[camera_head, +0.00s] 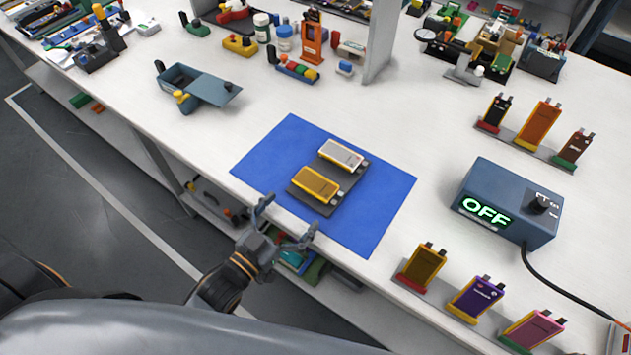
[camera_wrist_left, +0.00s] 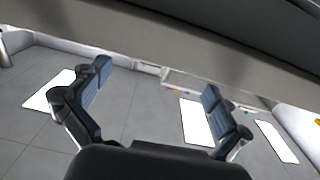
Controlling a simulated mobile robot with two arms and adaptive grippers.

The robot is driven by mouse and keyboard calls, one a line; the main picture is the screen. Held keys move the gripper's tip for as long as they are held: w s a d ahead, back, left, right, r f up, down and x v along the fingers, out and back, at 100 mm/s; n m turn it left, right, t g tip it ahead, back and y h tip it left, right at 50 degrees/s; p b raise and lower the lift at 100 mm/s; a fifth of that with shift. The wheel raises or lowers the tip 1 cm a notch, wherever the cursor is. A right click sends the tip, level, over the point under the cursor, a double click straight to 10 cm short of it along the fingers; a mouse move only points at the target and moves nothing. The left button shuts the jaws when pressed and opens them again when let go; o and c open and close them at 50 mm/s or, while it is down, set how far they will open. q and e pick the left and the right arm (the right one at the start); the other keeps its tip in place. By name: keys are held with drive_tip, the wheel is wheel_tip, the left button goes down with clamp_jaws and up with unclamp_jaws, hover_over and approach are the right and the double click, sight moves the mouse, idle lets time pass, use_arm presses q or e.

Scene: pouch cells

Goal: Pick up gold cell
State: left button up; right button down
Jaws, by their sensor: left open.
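The gold cell (camera_head: 316,185) lies flat in a dark holder (camera_head: 322,207) on the blue mat (camera_head: 262,160). A silver-white cell (camera_head: 341,154) lies beside it in the same holder, toward the back. My left gripper (camera_head: 290,218) is open and empty near the table's front edge, in front of the gold cell and apart from it. In the left wrist view, the spread fingers of this gripper (camera_wrist_left: 155,90) show with nothing between them; no cell is seen there. My right gripper is not in view.
A box reading OFF (camera_head: 508,203) stands to the right, with a cable. Upright cells stand in a rack at the front right, including a purple cell (camera_head: 474,296), and behind the box, including an orange cell (camera_head: 537,123). A blue-grey bin (camera_head: 200,86) sits left of the mat.

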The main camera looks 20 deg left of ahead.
sight(308, 192)
use_arm(q)
drive_tip(key=p+x, duration=0.1)
drive_tip(key=x, duration=0.3)
drive_tip(key=shift+w+r, duration=0.1)
drive_tip(key=shift+w, duration=0.2)
drive_tip(key=shift+w+d, duration=0.15)
drive_tip(key=shift+w, duration=0.15)
drive_tip(key=shift+s, duration=0.1)
drive_tip(key=shift+c, duration=0.2)
drive_tip(key=c, duration=0.7)
